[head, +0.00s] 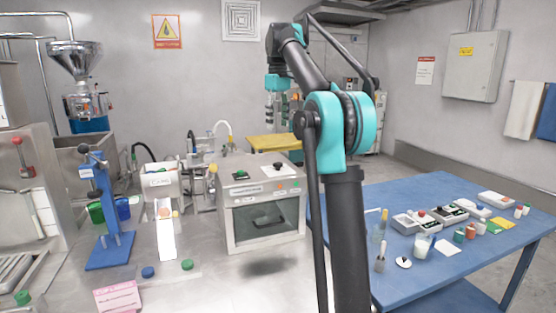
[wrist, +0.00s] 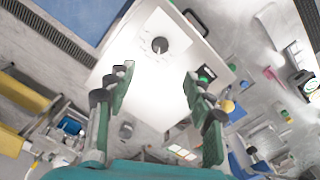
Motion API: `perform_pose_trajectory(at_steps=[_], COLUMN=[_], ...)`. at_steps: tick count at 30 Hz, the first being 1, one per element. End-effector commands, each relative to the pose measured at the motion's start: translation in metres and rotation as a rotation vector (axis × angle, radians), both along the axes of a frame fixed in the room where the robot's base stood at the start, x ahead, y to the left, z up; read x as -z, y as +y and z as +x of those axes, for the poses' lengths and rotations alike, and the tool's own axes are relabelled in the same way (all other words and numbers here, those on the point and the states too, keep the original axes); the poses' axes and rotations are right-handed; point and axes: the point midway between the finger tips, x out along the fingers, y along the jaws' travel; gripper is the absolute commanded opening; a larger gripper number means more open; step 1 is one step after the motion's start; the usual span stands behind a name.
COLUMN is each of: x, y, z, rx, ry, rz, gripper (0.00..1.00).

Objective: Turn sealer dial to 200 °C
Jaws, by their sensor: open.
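The boxy metal machine (head: 263,222) with a dark front window stands on the steel counter and looks like the sealer. A black dial (head: 278,166) sits on a white plate on its top; a green switch (head: 240,175) is to its left. In the wrist view the dial (wrist: 160,45) lies beyond the fingertips, roughly in line with the gap between them, and the green switch (wrist: 207,74) is near the right finger. My gripper (wrist: 158,80) is open and empty, above the machine top and apart from the dial. The dial's markings are too small to read.
A blue hand press (head: 100,215), a white dispenser (head: 160,180) and small coloured knobs stand left of the machine. A blue table (head: 430,275) with small boxes and jars is at right. A yellow-topped table (head: 272,142) stands behind. The counter front is mostly clear.

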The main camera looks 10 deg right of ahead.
Motion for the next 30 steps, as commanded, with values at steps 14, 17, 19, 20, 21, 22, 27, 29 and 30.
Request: perform_pose_trajectory(at_steps=[14,17,19,20,21,22,27,29,30], x=[0.082,0.1,0.111,0.115,0.121,0.125,0.138,0.14,0.141], y=[0.0,0.0,0.0,0.0,0.0,0.0,0.0,0.0,0.0], z=[0.0,0.0,0.0,0.0,0.0,0.0,0.0,0.0,0.0], rx=[0.001,0.001,0.001,0.001,0.001,0.001,0.001,0.001,0.001], ry=[0.0,0.0,0.0,0.0,0.0,0.0,0.0,0.0,0.0], rz=[0.0,0.0,0.0,0.0,0.0,0.0,0.0,0.0,0.0], gripper=[0.53,0.53,0.53,0.53,0.53,0.53,0.53,0.53,0.53])
